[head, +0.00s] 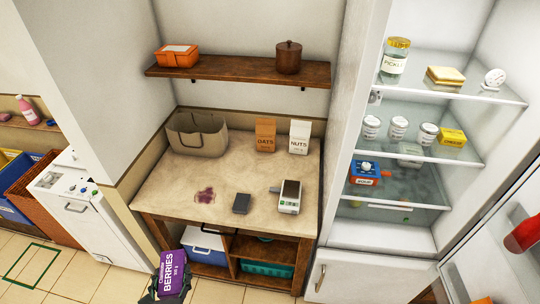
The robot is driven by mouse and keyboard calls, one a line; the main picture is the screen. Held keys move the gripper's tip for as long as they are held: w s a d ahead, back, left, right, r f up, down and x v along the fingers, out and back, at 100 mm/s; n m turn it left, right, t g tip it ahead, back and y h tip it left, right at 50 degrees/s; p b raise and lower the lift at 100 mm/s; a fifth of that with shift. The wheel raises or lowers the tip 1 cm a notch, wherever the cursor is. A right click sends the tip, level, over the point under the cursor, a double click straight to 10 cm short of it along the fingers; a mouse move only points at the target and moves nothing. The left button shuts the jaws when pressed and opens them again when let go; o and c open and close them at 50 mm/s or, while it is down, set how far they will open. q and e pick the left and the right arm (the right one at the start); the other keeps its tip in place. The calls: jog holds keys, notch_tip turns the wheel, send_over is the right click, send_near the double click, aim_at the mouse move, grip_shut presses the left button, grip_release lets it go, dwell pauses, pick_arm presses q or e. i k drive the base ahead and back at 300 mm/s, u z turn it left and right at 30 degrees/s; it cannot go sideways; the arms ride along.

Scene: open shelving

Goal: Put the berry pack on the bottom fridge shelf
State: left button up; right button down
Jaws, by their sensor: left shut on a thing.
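A purple berry pack (174,270) with white lettering "BERRIES" is at the bottom edge of the head view, left of centre. My left gripper (163,290) is shut on it from below; only a dark part of the gripper shows. The pack is held in front of the worktable, well apart from the fridge. The fridge (355,110) stands open at right. I do not see my right gripper.
Higher fridge shelves hold a pickle jar (394,62), white jars (398,128) and a yellow box (452,137). The open fridge door (500,255) is at lower right.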

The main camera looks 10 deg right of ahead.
aim_at(403, 186)
jog(key=z, duration=1.2)
